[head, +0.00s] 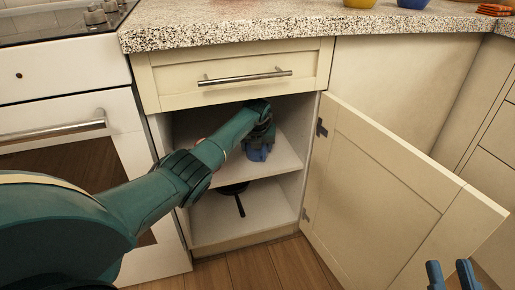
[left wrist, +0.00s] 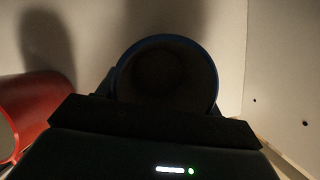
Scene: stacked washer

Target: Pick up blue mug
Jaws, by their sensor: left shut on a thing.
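The blue mug (left wrist: 167,75) shows in the left wrist view as a dark round opening with a blue rim, directly ahead of my left gripper. Its lower body is hidden behind the dark gripper body. In the head view my left gripper (head: 258,152) is inside the open cabinet at the upper shelf. The blue shape there is too small to separate mug from fingers. My left gripper is shut on the mug. My right gripper (head: 451,275) is at the lower right of the head view, its two blue fingers apart with nothing between them.
A red rounded object (left wrist: 35,108) lies left of the mug. A black pan (head: 238,200) is on the lower shelf (head: 265,215). The cabinet door (head: 385,190) stands open on the right. A drawer (head: 235,75) and speckled counter (head: 270,25) are above; the oven is left.

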